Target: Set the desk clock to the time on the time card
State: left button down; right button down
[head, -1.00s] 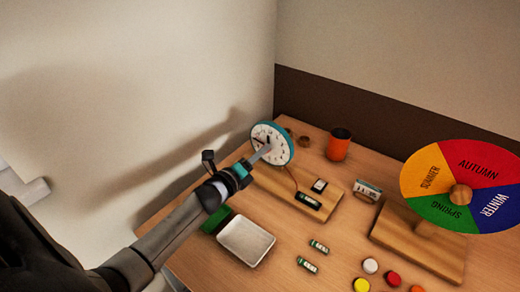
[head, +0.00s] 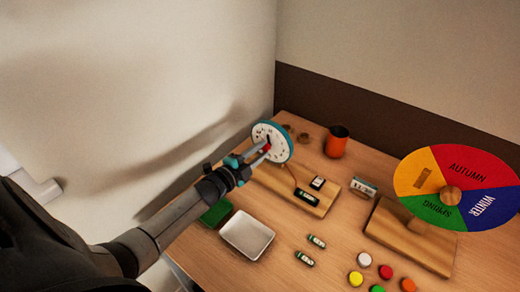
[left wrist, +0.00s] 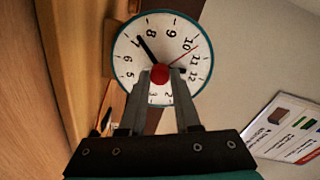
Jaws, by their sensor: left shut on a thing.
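The desk clock (head: 280,131) has a white face and teal rim and stands at the table's back left. My left gripper (head: 264,151) is in front of it, its fingers shut on the red knob (left wrist: 159,76) at the middle of the face. In the left wrist view, the clock face (left wrist: 118,66) is turned on its side. A thick black hand (left wrist: 147,48) points near 7, and a thin red hand (left wrist: 184,56) points between 10 and 11. Another dark hand shows partly behind a finger. The likely time card (head: 364,187) stands right of the clock; its digits are too small to read.
A season wheel (head: 422,172) stands at the right. An orange cup (head: 336,143) is right of the clock. A white tray (head: 246,236), small green batteries (head: 317,241) and several coloured discs (head: 386,272) lie nearer. A dark battery holder (head: 306,197) sits on a wooden base.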

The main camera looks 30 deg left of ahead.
pick_arm(q)
jog(key=shift+n, duration=0.8)
pick_arm(e)
jog(key=shift+a+r, duration=0.25)
jog(key=shift+a, duration=0.15)
pick_arm(q)
jog(key=shift+n, duration=0.4)
pick_arm(e)
jog(key=shift+d, duration=0.3)
pick_arm(q)
jog(key=c, duration=0.6)
grip_release()
pick_arm(e)
jog(key=shift+w, duration=0.1)
pick_arm(q)
jog(key=s+p, duration=0.1)
jog(key=s, duration=0.4)
jog(key=s+a+p, duration=0.1)
jog(key=s, duration=0.4)
jog(key=s+a+p, duration=0.1)
jog(key=s, duration=0.4)
jog(key=shift+r+p, duration=0.35)
jog(key=shift+r, duration=0.05)
pick_arm(e)
notch_tip(320, 180, up, 3)
jog(key=shift+r, duration=0.15)
